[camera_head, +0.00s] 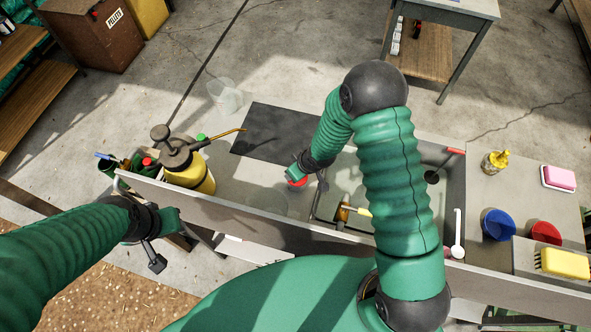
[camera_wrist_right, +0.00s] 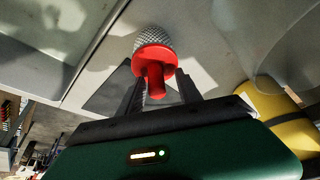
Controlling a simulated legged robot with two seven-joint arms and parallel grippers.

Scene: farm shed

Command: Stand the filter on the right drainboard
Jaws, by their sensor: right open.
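The filter, a red piece with a grey mesh part, shows in the right wrist view (camera_wrist_right: 153,52). Its red end is also visible in the head view (camera_head: 296,182), on the left drainboard (camera_head: 225,165) near the sink's left edge. My right gripper (camera_wrist_right: 156,78) is open, with its two fingers on either side of the red stem. In the head view the right gripper (camera_head: 300,174) partly hides the filter. The right drainboard (camera_head: 490,260) is at the right, beyond the sink. My left gripper (camera_head: 157,258) hangs in front of the counter; its finger gap is unclear.
A yellow sprayer (camera_head: 190,170) and dark mat (camera_head: 275,132) are on the left. The sink (camera_head: 455,190) lies mid-counter.

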